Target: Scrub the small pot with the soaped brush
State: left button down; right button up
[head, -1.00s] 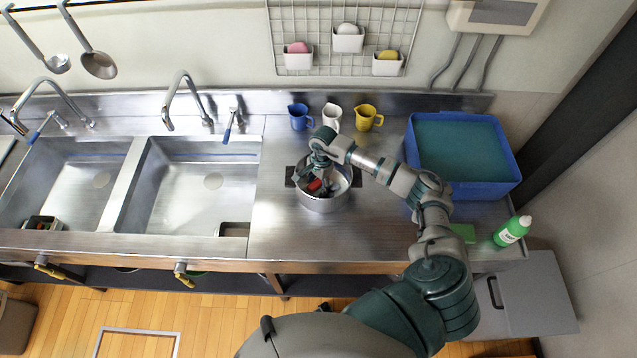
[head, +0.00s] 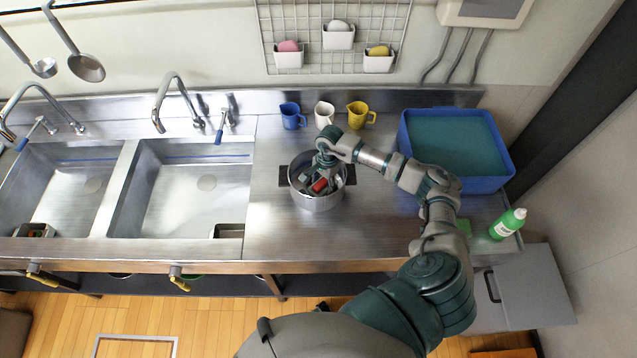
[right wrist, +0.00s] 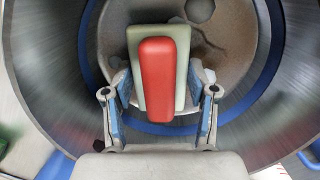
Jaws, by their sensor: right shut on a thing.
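The small pot (head: 317,201) is a steel pot with two dark side handles, standing on the steel counter right of the sinks. My right gripper (head: 321,178) reaches down into it from above. The gripper is shut on the brush (head: 319,185), which has a red top on a pale green body. In the right wrist view the brush (right wrist: 158,75) sits between the two fingers, inside the pot (right wrist: 40,60). Brownish stains show on the pot's bottom. The bristles are hidden under the brush body, so contact with the bottom cannot be told. My left gripper is out of view.
Blue, white and yellow cups (head: 325,114) stand behind the pot. Two sinks (head: 180,195) lie left. The counter left of the pot is clear.

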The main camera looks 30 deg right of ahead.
jog(key=shift+f+b, duration=0.25)
jog(key=shift+b, duration=0.15)
jog(key=shift+w+a+f+b, duration=0.1)
jog(key=shift+w+a+b, duration=0.4)
jog(key=shift+a, duration=0.3)
jog(key=shift+w+a+f+b, duration=0.1)
jog(key=shift+w+a+b, duration=0.35)
jog(key=shift+a, duration=0.35)
jog(key=shift+w+d+b, duration=0.55)
jog(key=shift+w+b, duration=0.2)
jog(key=shift+w, duration=0.1)
jog(key=shift+w+d+r, duration=0.1)
jog(key=shift+w+d, duration=0.15)
jog(key=shift+w, duration=0.05)
jog(key=shift+s+d+r, duration=0.15)
jog(key=shift+s+d, duration=0.1)
jog(key=shift+d, duration=0.1)
jog(key=shift+s+d, duration=0.4)
jog(key=shift+d, duration=0.2)
jog(key=shift+s+d, duration=0.35)
jog(key=shift+d, duration=0.2)
jog(key=shift+f+b, duration=0.2)
jog(key=shift+b, duration=0.25)
jog(key=shift+w+a+f+b, duration=0.1)
jog(key=shift+w+a+b, duration=0.3)
jog(key=shift+a, duration=0.4)
jog(key=shift+w+a+b, duration=0.3)
jog(key=shift+w+a, duration=0.2)
jog(key=shift+a, duration=0.3)
